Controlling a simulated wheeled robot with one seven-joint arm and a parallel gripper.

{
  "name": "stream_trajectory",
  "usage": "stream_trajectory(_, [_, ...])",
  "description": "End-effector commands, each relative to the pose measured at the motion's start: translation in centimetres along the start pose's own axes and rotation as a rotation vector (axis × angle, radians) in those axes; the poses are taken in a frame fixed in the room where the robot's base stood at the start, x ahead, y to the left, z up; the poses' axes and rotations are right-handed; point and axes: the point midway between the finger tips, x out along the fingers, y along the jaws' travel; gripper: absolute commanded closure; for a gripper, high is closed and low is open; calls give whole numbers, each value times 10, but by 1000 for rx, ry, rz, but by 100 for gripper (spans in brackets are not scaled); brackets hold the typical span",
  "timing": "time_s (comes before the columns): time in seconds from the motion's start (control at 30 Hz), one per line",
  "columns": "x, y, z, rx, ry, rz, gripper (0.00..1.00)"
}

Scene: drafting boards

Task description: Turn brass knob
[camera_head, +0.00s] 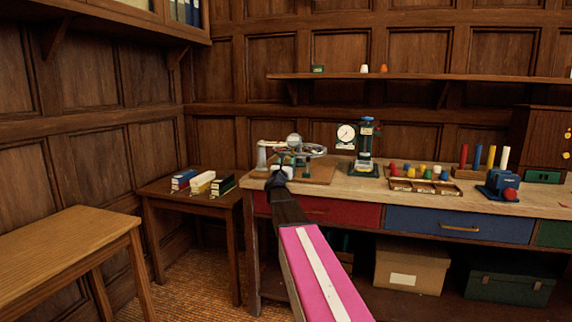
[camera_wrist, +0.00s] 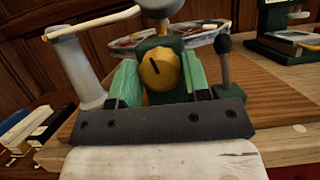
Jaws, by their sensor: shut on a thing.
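The brass knob (camera_wrist: 160,70) is round and yellow with a dark slanted mark on its face; it sits on the front of a dark green mechanism (camera_wrist: 166,46). In the wrist view the two green fingers of my gripper (camera_wrist: 161,78) are on its left and right sides, shut on it. In the head view my pink-and-white arm reaches to the left end of the workbench, and my dark gripper (camera_head: 279,176) hides the knob there. A round, wheel-like part (camera_head: 311,150) shows behind it.
A dark lever with a ball top (camera_wrist: 224,62) stands just right of my gripper; a pale post (camera_wrist: 76,68) stands left. Boxes (camera_head: 201,182) lie on a small side table.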

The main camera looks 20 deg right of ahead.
Motion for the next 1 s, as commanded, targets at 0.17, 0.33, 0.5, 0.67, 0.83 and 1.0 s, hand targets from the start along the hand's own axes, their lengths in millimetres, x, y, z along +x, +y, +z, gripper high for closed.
stream_trajectory(0.17, [-1, -2, 0, -153, 1, 63, 80])
stream_trajectory(0.33, [-1, -2, 0, -302, 1, 126, 80])
stream_trajectory(0.5, [-1, -3, 1, -452, 1, 187, 80])
stream_trajectory(0.67, [-1, -3, 1, -592, 1, 246, 80])
stream_trajectory(0.83, [-1, -3, 1, -742, 1, 308, 80])
stream_trajectory(1.0, [0, -4, 2, -890, 1, 370, 80])
